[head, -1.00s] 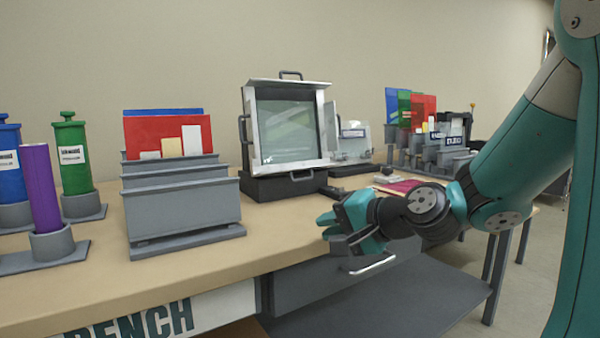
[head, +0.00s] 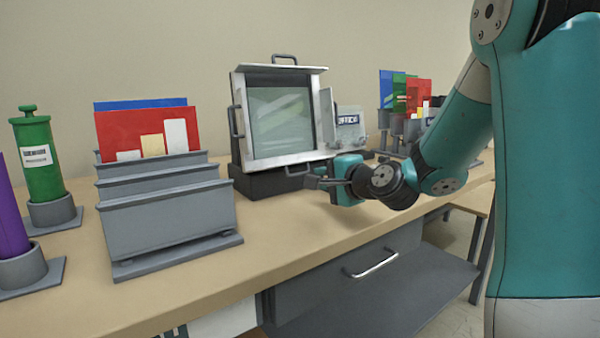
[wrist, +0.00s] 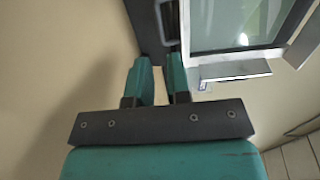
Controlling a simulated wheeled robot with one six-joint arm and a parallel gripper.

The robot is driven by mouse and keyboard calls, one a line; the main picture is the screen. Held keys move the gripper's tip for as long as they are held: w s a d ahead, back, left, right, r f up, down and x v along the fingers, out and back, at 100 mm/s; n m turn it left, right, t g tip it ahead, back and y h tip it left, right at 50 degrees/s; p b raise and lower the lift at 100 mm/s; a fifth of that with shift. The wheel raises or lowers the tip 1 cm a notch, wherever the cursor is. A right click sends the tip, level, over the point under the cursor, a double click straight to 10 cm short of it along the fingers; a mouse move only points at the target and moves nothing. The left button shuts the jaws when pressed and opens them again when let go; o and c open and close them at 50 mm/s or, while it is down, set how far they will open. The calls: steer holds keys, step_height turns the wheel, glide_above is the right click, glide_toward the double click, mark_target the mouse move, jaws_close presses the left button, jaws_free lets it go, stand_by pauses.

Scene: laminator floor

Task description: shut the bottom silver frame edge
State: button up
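The silver frame (head: 236,92) stands on a dark base on the bench, around a glassy panel. Its bottom silver edge (head: 290,161) runs under the panel; I cannot tell how far it is tilted. A dark handle (head: 298,171) sits below that edge and shows in the wrist view as a grey loop (wrist: 163,22). The top edge (head: 280,69) and right edge (head: 327,117) stick outward. My gripper (head: 322,178) is just right of the bottom handle. In the wrist view its fingers (wrist: 160,62) are apart and empty, with the handle beyond their tips.
A grey stepped rack (head: 165,220) with coloured sheets stands left on the bench (head: 270,240). A green canister (head: 40,155) and a purple one (head: 10,215) are further left. Organisers (head: 400,125) stand behind my arm. The bench front before the frame is clear.

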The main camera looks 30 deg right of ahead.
mark_target(300, 173)
steer(key=w, duration=0.3)
steer(key=w+f, duration=0.1)
steer(key=w, duration=0.6)
steer(key=shift+a+f, duration=0.25)
steer(key=shift+f, duration=0.1)
steer(key=shift+c, duration=0.4)
steer(key=shift+d, duration=0.1)
jaws_close()
